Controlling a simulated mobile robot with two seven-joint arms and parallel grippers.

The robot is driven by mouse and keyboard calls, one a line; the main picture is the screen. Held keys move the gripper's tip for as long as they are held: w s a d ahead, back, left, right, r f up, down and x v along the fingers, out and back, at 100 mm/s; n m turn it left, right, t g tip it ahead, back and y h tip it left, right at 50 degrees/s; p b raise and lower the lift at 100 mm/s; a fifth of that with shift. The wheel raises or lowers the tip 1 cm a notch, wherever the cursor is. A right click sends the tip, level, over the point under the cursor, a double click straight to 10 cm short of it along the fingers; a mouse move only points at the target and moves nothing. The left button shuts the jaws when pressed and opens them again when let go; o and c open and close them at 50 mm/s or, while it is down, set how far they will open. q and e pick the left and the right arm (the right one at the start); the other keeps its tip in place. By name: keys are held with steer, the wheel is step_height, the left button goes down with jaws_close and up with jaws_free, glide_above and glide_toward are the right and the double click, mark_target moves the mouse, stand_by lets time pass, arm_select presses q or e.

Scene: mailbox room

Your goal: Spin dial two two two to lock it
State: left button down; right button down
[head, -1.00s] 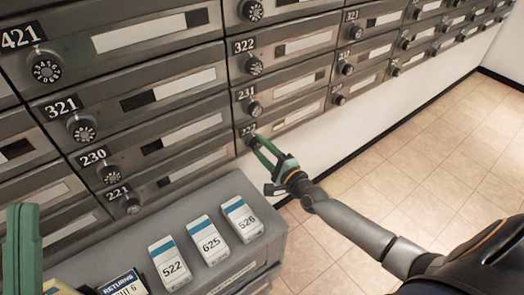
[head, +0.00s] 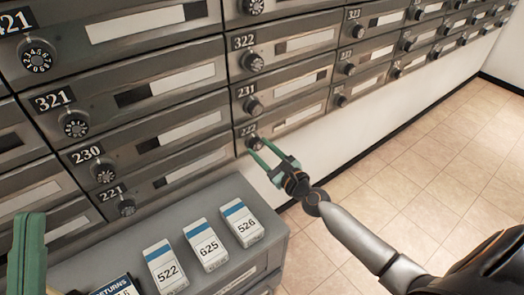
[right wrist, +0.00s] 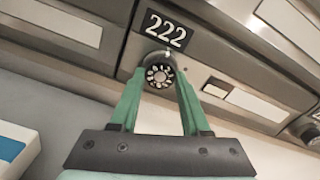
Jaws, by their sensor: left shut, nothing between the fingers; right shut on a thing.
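The dial of box 222 (right wrist: 160,75) is a round black knob with white marks, just below the 222 label (right wrist: 165,30) in the right wrist view. In the head view the 222 label (head: 250,130) is on the lowest row, and the dial is mostly hidden by the fingers. My right gripper (head: 258,153) has its green fingers on either side of this dial, shut on it. My left gripper (head: 28,225) shows only in part, as a green finger at the left edge of the head view, apart from the boxes.
A grey cabinet (head: 95,255) stands below the boxes. On it are white boxes marked 522 (head: 166,268), 625 (head: 208,245) and 526 (head: 242,222), and a returns box (head: 115,287). Dial 231 (head: 251,105) is just above. Tiled floor (head: 430,150) lies open at right.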

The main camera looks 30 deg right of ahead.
steer(key=shift+m, duration=1)
steer(key=shift+m, duration=0.3)
steer(key=shift+c, duration=1.9)
jaws_free()
steer(key=s+d+b, duration=0.1)
steer(key=s+b, duration=0.1)
steer(key=s, duration=1)
steer(key=shift+s+d, duration=0.2)
steer(key=shift+d, duration=0.15)
